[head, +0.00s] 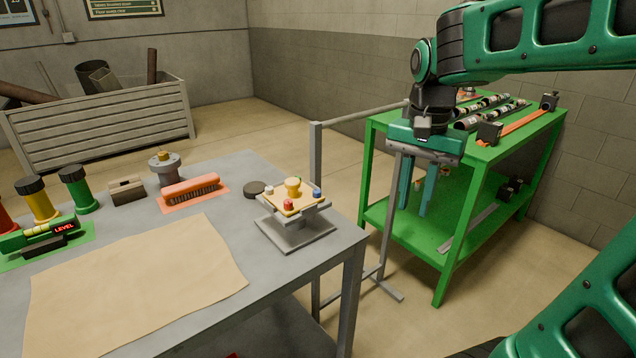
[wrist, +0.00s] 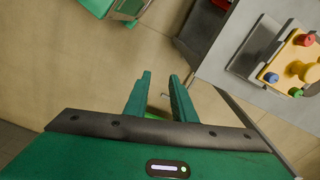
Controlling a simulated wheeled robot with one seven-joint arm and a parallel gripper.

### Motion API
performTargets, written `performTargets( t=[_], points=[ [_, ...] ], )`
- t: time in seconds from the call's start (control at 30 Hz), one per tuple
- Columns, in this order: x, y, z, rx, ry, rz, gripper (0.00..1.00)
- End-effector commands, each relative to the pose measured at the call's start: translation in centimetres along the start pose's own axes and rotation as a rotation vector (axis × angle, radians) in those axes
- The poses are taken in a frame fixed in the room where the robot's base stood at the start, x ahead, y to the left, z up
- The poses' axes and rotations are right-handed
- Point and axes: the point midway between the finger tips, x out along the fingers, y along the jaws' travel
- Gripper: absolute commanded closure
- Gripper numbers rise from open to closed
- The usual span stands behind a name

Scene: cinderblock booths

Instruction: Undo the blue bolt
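The blue bolt (head: 317,193) sits at the right corner of a yellow plate (head: 301,205) on a grey stand (head: 296,238) at the bench's right end. In the wrist view the blue bolt (wrist: 271,77) is at the right, at the plate's near corner. A red bolt (head: 288,204) and a yellow knob (head: 293,187) are on the same plate. A green bolt (wrist: 296,92) shows in the wrist view. My gripper (head: 415,200) hangs fingers down, right of the plate and clear of it. Its fingers (wrist: 160,78) are apart with nothing between them.
The grey bench (head: 262,284) holds a tan sheet (head: 135,275), an orange brush (head: 190,188), a dark puck (head: 254,188) and several coloured cylinders. A grey post and rail (head: 315,170) stand between the bench and a green table (head: 480,151) loaded with parts. Open floor lies below my gripper.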

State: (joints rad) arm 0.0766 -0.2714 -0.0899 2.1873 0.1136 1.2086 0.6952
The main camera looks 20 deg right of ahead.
Motion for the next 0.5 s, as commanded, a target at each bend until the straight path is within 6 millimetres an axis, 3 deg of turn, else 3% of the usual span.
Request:
performTargets(
  t=[0.03,0.1,0.3,0.4,0.5],
  points=[
    [-1.3,-3.1,-0.5,0.054,0.002,0.000,0.76],
    [-2.9,-6.9,-0.7,0.146,0.002,0.000,0.76],
    [-6.2,-16.3,0.4,0.375,-0.005,-0.006,0.76],
    [-7.2,-19.3,1.2,0.455,-0.011,-0.007,0.76],
    [-7.8,-21.1,1.8,0.506,-0.015,-0.007,0.76]
  ],
)
